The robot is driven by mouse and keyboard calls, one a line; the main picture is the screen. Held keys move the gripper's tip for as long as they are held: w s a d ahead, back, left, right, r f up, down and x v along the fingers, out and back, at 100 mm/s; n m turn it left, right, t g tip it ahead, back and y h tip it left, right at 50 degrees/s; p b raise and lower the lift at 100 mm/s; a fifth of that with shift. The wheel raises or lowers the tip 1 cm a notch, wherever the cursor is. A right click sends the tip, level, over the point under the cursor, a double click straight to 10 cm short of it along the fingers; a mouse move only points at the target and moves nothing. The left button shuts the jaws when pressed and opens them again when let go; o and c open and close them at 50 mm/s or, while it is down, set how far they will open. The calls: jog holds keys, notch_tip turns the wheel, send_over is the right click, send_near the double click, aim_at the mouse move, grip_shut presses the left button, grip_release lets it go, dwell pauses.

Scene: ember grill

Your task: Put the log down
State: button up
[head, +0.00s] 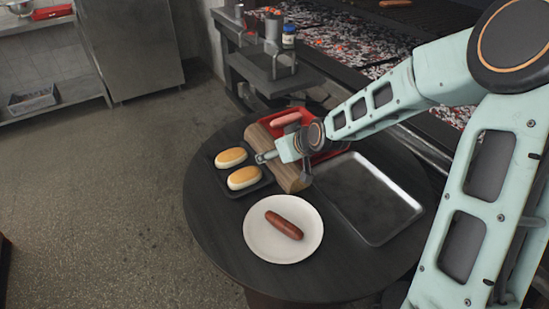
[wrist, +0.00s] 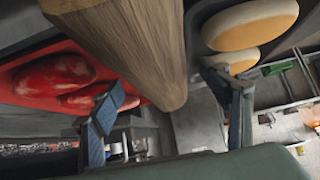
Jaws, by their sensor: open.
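The log (head: 284,172), a thick brown piece of wood, lies on the round dark table (head: 225,225) between the bun tray and the red tray. In the wrist view the log (wrist: 135,45) runs in from the top with its cut end between my fingers. My gripper (head: 284,166) is open over the log, one finger towards each side. In the wrist view my gripper (wrist: 168,95) shows its fingers spread wide, with gaps beside the log. The log's underside is hidden, so its exact contact with the table and tray edges cannot be seen.
A dark tray (head: 263,184) with two buns (head: 243,178) is left of the log. A red tray (head: 325,152) with sausages (head: 286,119) is right. A white plate (head: 262,243) with a sausage (head: 284,225) and an empty metal tray (head: 367,195) are nearer. The grill (head: 345,42) glows behind.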

jog(key=shift+w+a+f, duration=0.15)
jog(key=shift+f, duration=0.1)
grip_shut()
jog(key=shift+r, duration=0.15)
dwell(0.4)
